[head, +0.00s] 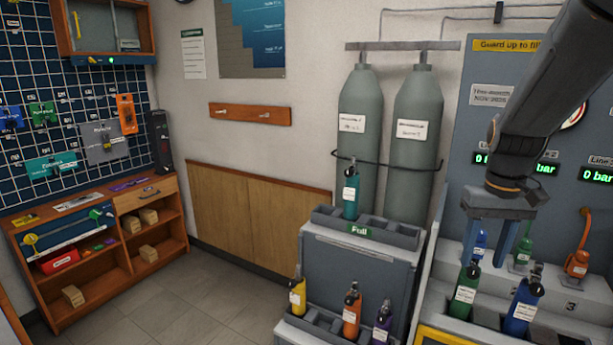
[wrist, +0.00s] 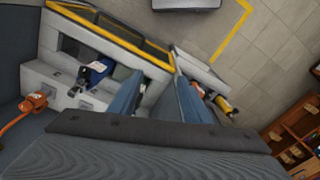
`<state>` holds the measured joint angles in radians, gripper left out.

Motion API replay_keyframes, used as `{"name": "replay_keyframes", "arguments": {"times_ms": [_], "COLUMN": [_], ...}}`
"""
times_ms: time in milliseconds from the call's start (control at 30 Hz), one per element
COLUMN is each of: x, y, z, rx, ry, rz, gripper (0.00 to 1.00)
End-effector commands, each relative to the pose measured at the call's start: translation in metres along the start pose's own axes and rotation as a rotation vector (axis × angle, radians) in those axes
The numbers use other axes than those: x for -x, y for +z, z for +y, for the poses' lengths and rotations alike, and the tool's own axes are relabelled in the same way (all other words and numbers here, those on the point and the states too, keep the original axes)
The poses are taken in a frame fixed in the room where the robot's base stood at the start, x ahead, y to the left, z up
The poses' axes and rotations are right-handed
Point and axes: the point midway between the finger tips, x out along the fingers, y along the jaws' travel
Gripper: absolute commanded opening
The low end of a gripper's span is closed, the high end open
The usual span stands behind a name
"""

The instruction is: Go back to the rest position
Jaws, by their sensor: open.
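My gripper (head: 492,262) is at the right of the head view, with its two blue fingers pointing down and apart. Nothing shows between them. It hangs over the stepped test bench, above a green bottle (head: 465,291) and a dark blue bottle (head: 522,306). The fingers partly cover the bench's back row. In the wrist view my gripper (wrist: 160,82) also shows its fingers spread, with the blue bottle (wrist: 95,73) to their left. I cannot tell the exact height above the bottles.
A teal bottle (head: 350,193) stands in the rack marked Full. Yellow (head: 297,294), orange (head: 351,312) and purple (head: 382,324) bottles stand in a lower rack. Two grey cylinders (head: 360,125) stand behind. An orange valve-like part (head: 577,258) is at the right. Floor (head: 235,290) at left is clear.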

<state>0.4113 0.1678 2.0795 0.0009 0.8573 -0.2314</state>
Motion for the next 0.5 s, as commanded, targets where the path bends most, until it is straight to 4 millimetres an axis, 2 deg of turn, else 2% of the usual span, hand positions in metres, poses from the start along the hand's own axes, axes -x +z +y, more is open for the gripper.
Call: {"name": "replay_keyframes", "arguments": {"times_ms": [33, 167, 300, 400, 500], "x": [-0.01, -0.036, -0.072, -0.092, -0.104], "y": [0.006, 0.025, 0.063, 0.092, 0.112], "z": [-0.017, -0.062, -0.119, -0.148, -0.164], "rx": [0.018, 0.058, 0.116, 0.148, 0.168], "ry": [-0.001, -0.002, -0.008, -0.015, -0.02], "rz": [0.003, 0.021, 0.048, 0.067, 0.08], "gripper": [0.44, 0.44, 0.44, 0.44, 0.44]}}
